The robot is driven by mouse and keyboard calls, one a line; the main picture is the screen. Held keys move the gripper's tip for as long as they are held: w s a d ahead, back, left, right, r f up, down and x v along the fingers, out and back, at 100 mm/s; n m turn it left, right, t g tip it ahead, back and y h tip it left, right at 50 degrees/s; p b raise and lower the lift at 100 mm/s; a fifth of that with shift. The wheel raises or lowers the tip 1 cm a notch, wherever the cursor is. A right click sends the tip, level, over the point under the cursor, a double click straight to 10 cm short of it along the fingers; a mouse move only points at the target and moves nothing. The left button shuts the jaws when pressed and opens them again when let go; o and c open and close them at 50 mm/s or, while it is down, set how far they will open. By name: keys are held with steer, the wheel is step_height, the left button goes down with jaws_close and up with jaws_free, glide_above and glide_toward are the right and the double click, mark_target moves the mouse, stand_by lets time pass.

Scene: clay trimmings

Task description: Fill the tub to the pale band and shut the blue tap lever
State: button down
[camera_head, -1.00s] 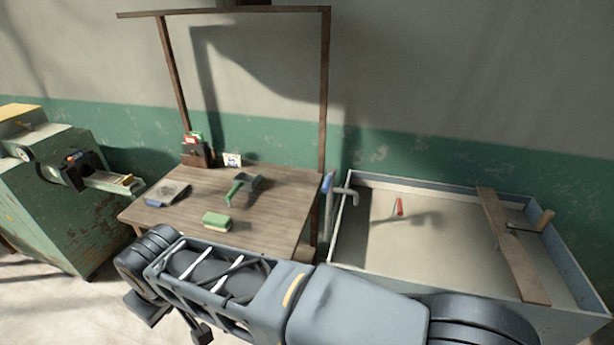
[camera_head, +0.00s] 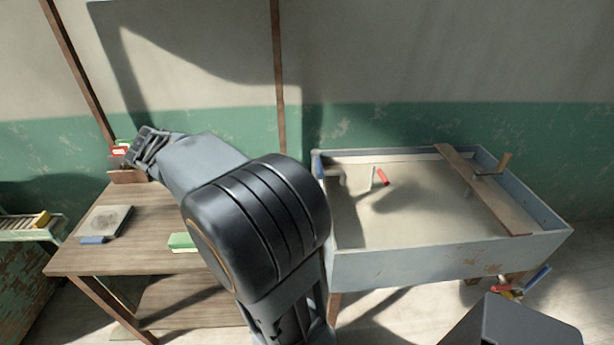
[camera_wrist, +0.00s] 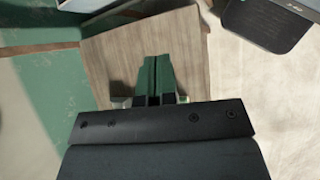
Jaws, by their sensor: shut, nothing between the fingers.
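The tub (camera_head: 420,262), a blue-grey trough, stands right of centre in the head view. Its inside looks greyish beige, with a pale strip (camera_head: 400,157) along the back wall. A grey tap spout (camera_head: 338,176) with an upright blue lever (camera_head: 318,165) is at its left end. Another blue handle (camera_head: 537,279) shows low by the tub's right front, beside red and yellow parts. I cannot tell the water level. My gripper (camera_wrist: 157,62) is shut and empty in the wrist view, with the wooden table behind it.
The wooden table (camera_head: 90,258) left of the tub holds a green block (camera_head: 182,241) and a grey slab (camera_head: 107,220). A plank (camera_head: 485,190) lies across the tub. A red-handled thing (camera_head: 382,177) is in the tub. My arm hides part of the table.

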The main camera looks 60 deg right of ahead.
steer(key=w+d+n+g+h+b, duration=0.1)
steer(key=w+d+g+h+b, duration=0.15)
steer(key=d+g, duration=0.75)
glide_toward(318, 163)
steer(key=a+x, duration=0.1)
steer(key=x, duration=0.5)
steer(key=shift+s+d+f+t+b, duration=0.2)
steer(key=shift+s+f+t+b, duration=0.2)
steer(key=shift+s, duration=0.25)
steer(key=shift+n, duration=0.3)
